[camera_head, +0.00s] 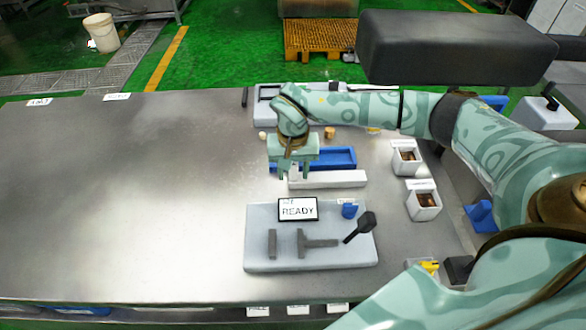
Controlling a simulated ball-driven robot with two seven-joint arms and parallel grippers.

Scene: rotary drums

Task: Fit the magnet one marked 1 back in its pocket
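My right gripper (296,176) points down over the near left end of a white bar (335,179), in front of a blue tray (342,157). Its two fingers show some distance apart with something pale between them. I cannot tell whether it grips that. I cannot make out a magnet marked 1, nor its pocket. A pale grey plate (260,262) nearer to me bears a READY sign (297,209), a dark upright bar (272,243), a dark T-shaped piece (318,243) and a small blue piece (349,210). My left gripper is not in view.
A black-knobbed lever (360,227) stands at the plate's right. Two white bins (424,208) (406,163) sit to the right. A small tan cylinder (330,133) stands behind the blue tray. The left part of the metal table (120,200) is clear.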

